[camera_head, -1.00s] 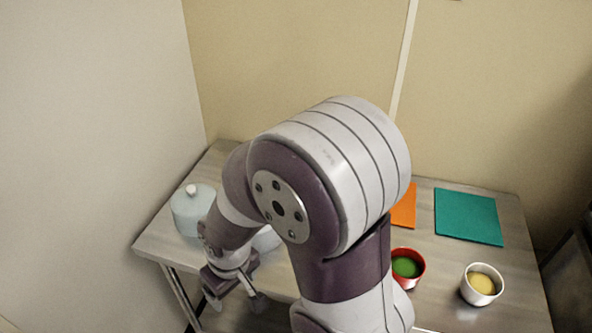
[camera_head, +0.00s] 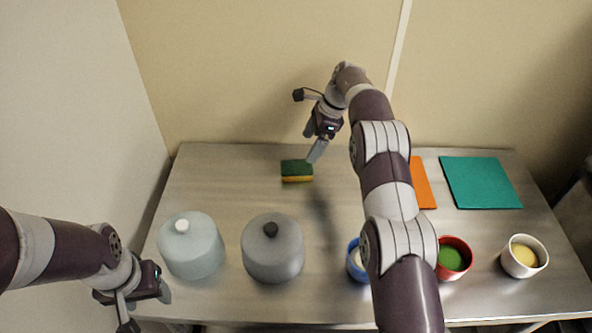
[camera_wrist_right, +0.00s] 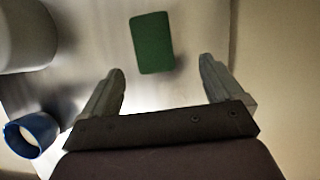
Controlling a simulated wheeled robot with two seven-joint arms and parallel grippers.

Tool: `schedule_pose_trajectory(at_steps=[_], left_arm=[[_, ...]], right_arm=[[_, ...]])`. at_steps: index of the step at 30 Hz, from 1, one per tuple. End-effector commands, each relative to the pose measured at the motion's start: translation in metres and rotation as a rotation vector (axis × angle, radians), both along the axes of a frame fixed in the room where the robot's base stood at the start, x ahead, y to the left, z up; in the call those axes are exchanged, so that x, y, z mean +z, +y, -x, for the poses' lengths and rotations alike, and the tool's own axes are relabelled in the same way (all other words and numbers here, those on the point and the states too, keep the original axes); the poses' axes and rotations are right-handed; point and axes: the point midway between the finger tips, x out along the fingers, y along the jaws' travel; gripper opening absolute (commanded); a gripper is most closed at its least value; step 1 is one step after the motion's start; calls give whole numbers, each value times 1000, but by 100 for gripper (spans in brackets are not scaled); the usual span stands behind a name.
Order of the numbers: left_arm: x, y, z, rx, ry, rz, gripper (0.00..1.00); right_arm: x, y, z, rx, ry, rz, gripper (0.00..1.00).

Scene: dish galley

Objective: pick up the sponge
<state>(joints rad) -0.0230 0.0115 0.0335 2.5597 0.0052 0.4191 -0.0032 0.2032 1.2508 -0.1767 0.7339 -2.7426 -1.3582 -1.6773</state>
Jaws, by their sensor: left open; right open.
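The sponge (camera_head: 297,171), green on top and yellow below, lies flat near the back of the metal table. In the right wrist view its green top (camera_wrist_right: 152,43) shows ahead of the fingers, roughly between their lines. My right gripper (camera_head: 314,143) is open and empty, above the table just right of the sponge and apart from it. It also shows in the right wrist view (camera_wrist_right: 160,88). My left gripper (camera_head: 146,308) is at the table's front left corner, far from the sponge, with its fingers partly cut off by the lower edge.
A pale blue lidded pot (camera_head: 192,249) and a grey lidded pot (camera_head: 272,253) stand at the front left. A blue bowl (camera_head: 354,262), partly hidden by my right arm, a red bowl (camera_head: 453,259) and a white bowl (camera_head: 523,257) stand front right. Orange (camera_head: 423,186) and teal mats (camera_head: 480,183) lie behind.

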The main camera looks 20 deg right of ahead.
Motion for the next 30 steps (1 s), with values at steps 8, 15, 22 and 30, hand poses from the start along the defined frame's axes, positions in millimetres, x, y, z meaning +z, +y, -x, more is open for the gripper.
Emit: schedule_pose_trajectory(at_steps=[8, 15, 22, 30], left_arm=[[11, 0, 0, 0, 0, 0, 58], [27, 0, 0, 0, -1, 0, 58], [26, 0, 0, 0, 0, 0, 58], [26, 0, 0, 0, 0, 0, 58]], right_arm=[[-37, 18, -2, -4, 1, -2, 94], [-75, 35, -3, -4, 1, -2, 94], [-82, 37, -4, -5, -1, -3, 94], [-82, 37, -4, -5, -1, -3, 38]])
